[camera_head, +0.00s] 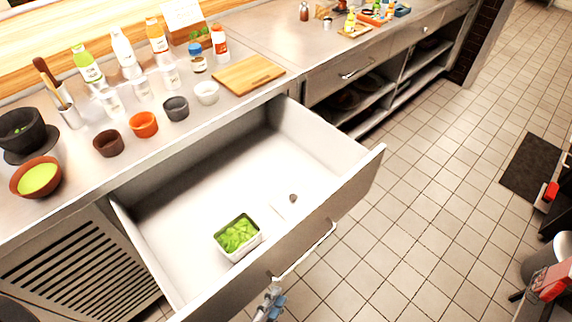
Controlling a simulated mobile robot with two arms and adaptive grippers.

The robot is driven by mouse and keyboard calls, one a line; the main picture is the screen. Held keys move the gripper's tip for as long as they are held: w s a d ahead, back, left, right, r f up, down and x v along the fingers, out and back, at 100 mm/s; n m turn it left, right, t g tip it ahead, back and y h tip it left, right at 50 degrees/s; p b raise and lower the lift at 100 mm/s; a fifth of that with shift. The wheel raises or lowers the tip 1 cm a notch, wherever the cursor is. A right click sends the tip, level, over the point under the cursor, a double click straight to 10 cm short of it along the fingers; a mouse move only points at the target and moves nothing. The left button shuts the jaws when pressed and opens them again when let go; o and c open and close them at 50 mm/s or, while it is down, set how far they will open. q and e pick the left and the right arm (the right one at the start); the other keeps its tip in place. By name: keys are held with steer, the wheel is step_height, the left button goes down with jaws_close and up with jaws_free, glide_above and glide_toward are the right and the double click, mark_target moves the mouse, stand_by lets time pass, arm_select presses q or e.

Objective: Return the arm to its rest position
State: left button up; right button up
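My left gripper (272,290) shows at the bottom edge, just outside the front panel of the open drawer (215,165). It is close to the left end of the bar handle (308,250); whether it touches the handle is unclear. It is small and partly cut off, so I cannot tell whether its fingers are open. My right gripper is not in view. The drawer is pulled far out and holds a white container (244,251) of green pieces. A small dark thing (293,198) lies near the drawer's front wall.
Bowls, bottles and a wooden cutting board (248,74) stand on the steel counter (165,150) behind the drawer. The tiled floor (430,200) to the right is mostly clear. A dark mat (530,167) and a red object (552,281) are at the right edge.

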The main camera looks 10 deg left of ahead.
arm_select(q)
steer(key=s+a+f+n+g+y, duration=0.1)
steer(key=s+a+f+n+g, duration=0.2)
steer(key=f, duration=0.9)
steer(key=s+a+f+n+g+y, duration=0.1)
steer(key=s+a+f+n+g, duration=0.15)
steer(key=f, duration=0.85)
steer(key=s+a+f+n+g+y, duration=0.3)
steer(key=s+a+f+n+g, duration=0.4)
steer(key=s+a+f, duration=0.5)
steer(key=shift+s+f+g, duration=0.55)
steer(key=shift+s+f, duration=0.15)
steer(key=shift+s, duration=0.05)
steer(key=shift+d+n, duration=0.1)
steer(key=shift+n, duration=0.15)
